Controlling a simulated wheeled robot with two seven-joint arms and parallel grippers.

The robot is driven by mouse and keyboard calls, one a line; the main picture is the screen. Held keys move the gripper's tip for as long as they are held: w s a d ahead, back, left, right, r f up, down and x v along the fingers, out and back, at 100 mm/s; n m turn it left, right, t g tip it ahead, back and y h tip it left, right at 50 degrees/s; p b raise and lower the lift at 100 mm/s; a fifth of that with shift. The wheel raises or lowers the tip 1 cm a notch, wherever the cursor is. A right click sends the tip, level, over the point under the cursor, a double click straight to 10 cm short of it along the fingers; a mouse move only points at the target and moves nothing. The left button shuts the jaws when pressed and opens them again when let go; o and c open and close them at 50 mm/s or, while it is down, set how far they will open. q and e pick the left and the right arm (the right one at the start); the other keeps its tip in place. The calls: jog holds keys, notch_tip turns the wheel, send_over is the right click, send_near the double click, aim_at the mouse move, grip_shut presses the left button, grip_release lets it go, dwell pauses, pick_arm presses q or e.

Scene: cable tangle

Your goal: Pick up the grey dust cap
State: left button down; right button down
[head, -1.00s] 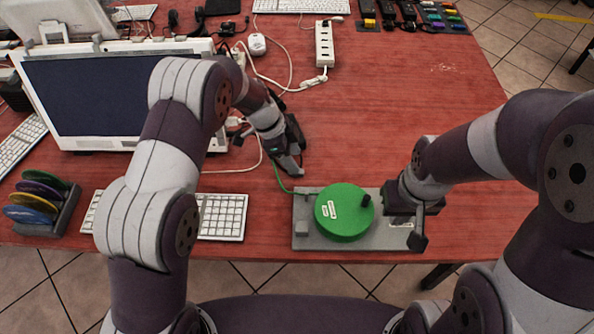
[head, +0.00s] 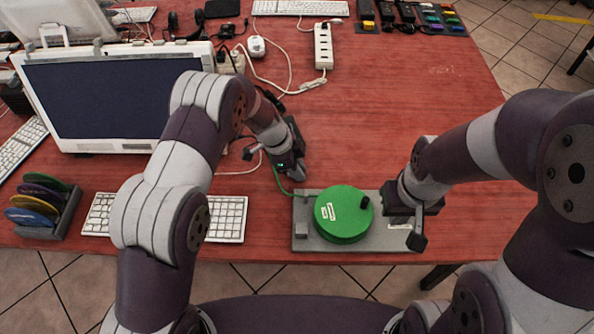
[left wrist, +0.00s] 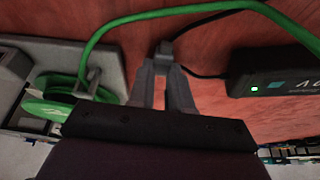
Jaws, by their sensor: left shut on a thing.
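My left gripper (head: 297,172) is low over the table, just behind and left of the green reel. In the left wrist view its two fingers (left wrist: 165,70) are shut on a small dark grey piece, apparently the grey dust cap (left wrist: 163,50), at their tips. A thin black cord runs by this piece. In the head view the cap is too small or hidden to make out. My right gripper (head: 405,212) is at the right end of the grey base plate, and its jaw gap cannot be seen.
The green cable reel (head: 338,222) sits on a grey base plate (head: 310,243) near the front edge. A green cable (left wrist: 105,35) loops past my left gripper. A black box with a green light (left wrist: 275,83) is close by. The keyboard (head: 225,220) and monitor (head: 110,95) stand left.

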pick_arm(q)
jog(key=r, duration=0.4)
jog(key=shift+s+d+r+b, duration=0.15)
jog(key=shift+d+b, duration=0.15)
jog(key=shift+b, duration=0.05)
jog(key=s+d+r, duration=0.5)
jog(key=d+r, duration=0.1)
jog(key=d, duration=0.3)
jog(key=shift+s+d+r+b, duration=0.2)
jog(key=shift+s+r+b, duration=0.1)
jog(key=shift+s+b, duration=0.15)
jog(key=shift+w+a, duration=0.1)
